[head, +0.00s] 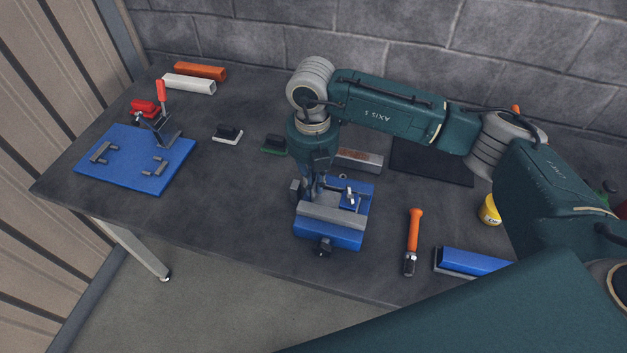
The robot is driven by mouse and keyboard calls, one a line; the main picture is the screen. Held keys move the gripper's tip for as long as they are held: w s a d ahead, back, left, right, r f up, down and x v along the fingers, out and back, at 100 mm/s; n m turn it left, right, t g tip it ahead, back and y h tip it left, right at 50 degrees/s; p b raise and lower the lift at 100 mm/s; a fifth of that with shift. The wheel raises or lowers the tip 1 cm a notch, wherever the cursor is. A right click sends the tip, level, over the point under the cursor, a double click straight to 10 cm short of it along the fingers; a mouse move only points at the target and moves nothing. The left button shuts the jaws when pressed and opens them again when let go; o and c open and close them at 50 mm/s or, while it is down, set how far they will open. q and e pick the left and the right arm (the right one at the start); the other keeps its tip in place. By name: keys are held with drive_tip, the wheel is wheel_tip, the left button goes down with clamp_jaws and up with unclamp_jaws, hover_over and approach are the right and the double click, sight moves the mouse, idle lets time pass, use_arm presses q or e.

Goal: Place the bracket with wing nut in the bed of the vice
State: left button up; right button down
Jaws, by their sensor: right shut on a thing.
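The vice (328,233) stands on the workbench in the middle of the head view, with a blue body, grey jaws and a dark screw end at the front. My right gripper (319,191) reaches down over the vice from above. It is shut on what appears to be the bracket with wing nut (350,196), a small part with a bright metal top beside the fingers, at the bed between the jaws. The fingers hide part of it, and I cannot tell whether it touches the bed. My left gripper is not in view.
A blue plate (120,176) with a red-handled clamp (161,98) lies at the left. An orange-handled tool (413,232), a blue channel (472,262) and a yellow tub (489,210) lie right of the vice. Bench left of the vice is clear.

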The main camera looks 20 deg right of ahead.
drive_tip(key=shift+f, duration=0.25)
drive_tip(key=shift+f, duration=0.2)
drive_tip(key=c, duration=2.1)
unclamp_jaws()
